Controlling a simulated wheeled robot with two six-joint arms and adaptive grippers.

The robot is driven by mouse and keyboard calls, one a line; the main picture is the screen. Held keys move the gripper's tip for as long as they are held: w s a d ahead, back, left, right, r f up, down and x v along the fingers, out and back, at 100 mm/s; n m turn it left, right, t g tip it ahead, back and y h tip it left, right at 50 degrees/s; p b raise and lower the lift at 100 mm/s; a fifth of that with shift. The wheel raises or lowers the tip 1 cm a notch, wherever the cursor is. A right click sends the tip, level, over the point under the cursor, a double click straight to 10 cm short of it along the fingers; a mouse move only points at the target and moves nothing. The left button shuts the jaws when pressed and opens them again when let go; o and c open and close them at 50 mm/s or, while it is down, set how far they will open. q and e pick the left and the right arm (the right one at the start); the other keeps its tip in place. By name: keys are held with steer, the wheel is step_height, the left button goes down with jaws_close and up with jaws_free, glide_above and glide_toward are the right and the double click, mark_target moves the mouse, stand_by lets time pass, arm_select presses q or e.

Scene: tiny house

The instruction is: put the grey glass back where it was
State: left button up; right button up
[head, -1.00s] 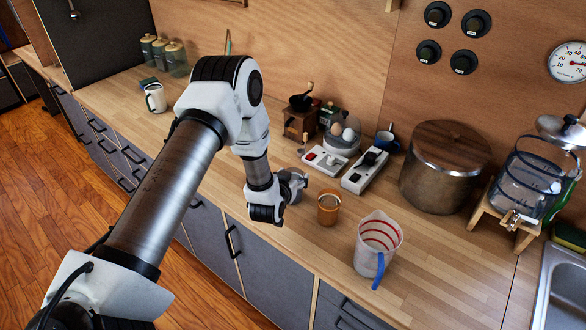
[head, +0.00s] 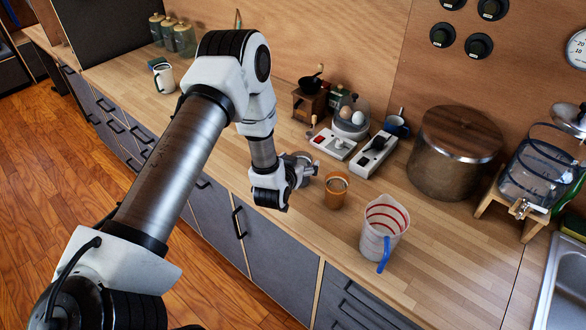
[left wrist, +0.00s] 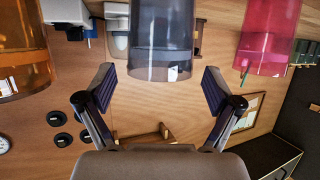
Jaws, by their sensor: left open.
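The grey glass (left wrist: 163,40) shows in the left wrist view, which is upside down, at the top middle. It is see-through and dark tinted. My left gripper (left wrist: 158,88) is open, with one finger to each side of the glass in the picture; I see no finger closed on it. In the head view my left gripper (head: 308,172) is low over the counter, just left of an orange cup (head: 336,192), and mostly hides the grey glass. My right gripper is not in view.
An orange glass (left wrist: 20,45) and a pink glass (left wrist: 268,35) flank the grey one in the wrist view. A measuring jug (head: 383,225), power strips (head: 370,155), an egg dome (head: 350,118) and a large pot (head: 452,155) stand nearby.

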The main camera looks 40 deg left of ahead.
arm_select(q)
steer(key=b+v, duration=0.2)
steer(key=v, duration=0.8)
steer(key=s+d+f+m+g+h, duration=0.1)
steer(key=s+d+f+g+h, duration=0.1)
steer(key=s+d+f+g, duration=0.35)
steer(key=s+d+f+m+g+h, duration=0.1)
steer(key=s+d+f+g, duration=0.1)
steer(key=s+f, duration=0.6)
steer(key=s+d+f+g, duration=0.1)
steer(key=s+f+g, duration=0.1)
steer(key=s, duration=0.4)
steer(key=s+d+f+g, duration=0.2)
steer(key=s+f+g, duration=0.1)
steer(key=s+f, duration=0.2)
steer(key=shift+s+d+m+g+h, duration=0.3)
steer(key=shift+s+g+h, duration=0.1)
steer(key=shift+s, duration=0.8)
step_height(320, 180, down, 6)
steer(key=b, duration=0.6)
steer(key=shift+w+d+r, duration=0.1)
steer(key=shift+w, duration=0.05)
